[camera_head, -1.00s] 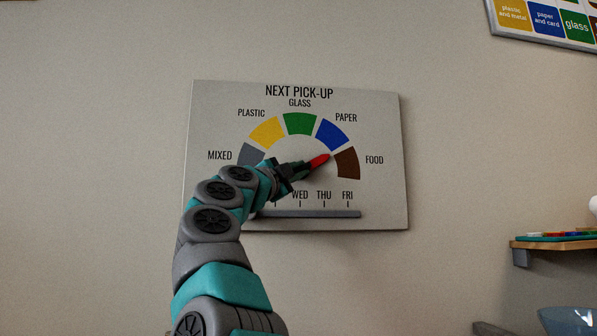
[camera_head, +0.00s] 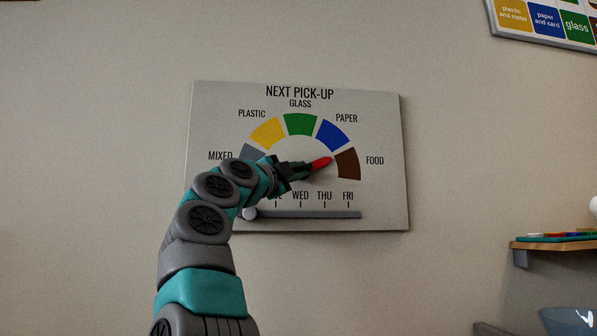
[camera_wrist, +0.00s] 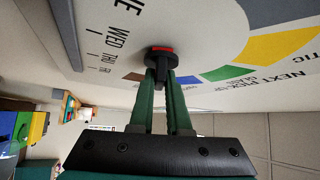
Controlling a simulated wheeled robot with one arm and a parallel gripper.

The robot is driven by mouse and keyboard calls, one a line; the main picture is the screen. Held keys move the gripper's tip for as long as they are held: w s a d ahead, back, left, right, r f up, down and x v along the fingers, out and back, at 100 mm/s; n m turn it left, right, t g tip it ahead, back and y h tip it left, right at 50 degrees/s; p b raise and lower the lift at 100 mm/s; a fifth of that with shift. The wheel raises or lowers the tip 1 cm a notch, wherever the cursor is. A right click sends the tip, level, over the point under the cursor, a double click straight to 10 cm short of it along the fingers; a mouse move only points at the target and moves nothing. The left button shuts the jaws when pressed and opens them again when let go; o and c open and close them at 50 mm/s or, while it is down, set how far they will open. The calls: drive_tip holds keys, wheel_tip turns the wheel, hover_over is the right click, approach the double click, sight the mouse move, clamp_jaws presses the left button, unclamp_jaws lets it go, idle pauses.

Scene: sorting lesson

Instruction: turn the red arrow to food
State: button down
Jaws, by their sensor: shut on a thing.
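The board (camera_head: 225,200) headed NEXT PICK-UP hangs on the wall with a colour dial. The red arrow (camera_head: 321,163) points right and slightly up, toward the upper part of the brown food segment (camera_head: 347,163). My gripper (camera_head: 301,170) is at the dial's middle and hides the arrow's base. In the wrist view my green fingers (camera_wrist: 161,86) are shut on the arrow's black knob (camera_wrist: 161,72), with a bit of red (camera_wrist: 161,48) beyond it.
A grey slider bar (camera_head: 310,214) with a round knob (camera_head: 250,213) at its left end runs below the weekday names. A small wooden shelf (camera_head: 555,245) is at the right.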

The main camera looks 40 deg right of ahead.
drive_tip(key=c, duration=0.9)
unclamp_jaws()
drive_tip(key=shift+f, duration=0.1)
drive_tip(key=shift+a+f+b, duration=0.15)
drive_tip(key=shift+a+b, duration=0.15)
drive_tip(key=shift+a, duration=0.05)
drive_tip(key=shift+b+v, duration=1.2)
drive_tip(key=shift+v, duration=2.25)
drive_tip(key=shift+s, duration=0.15)
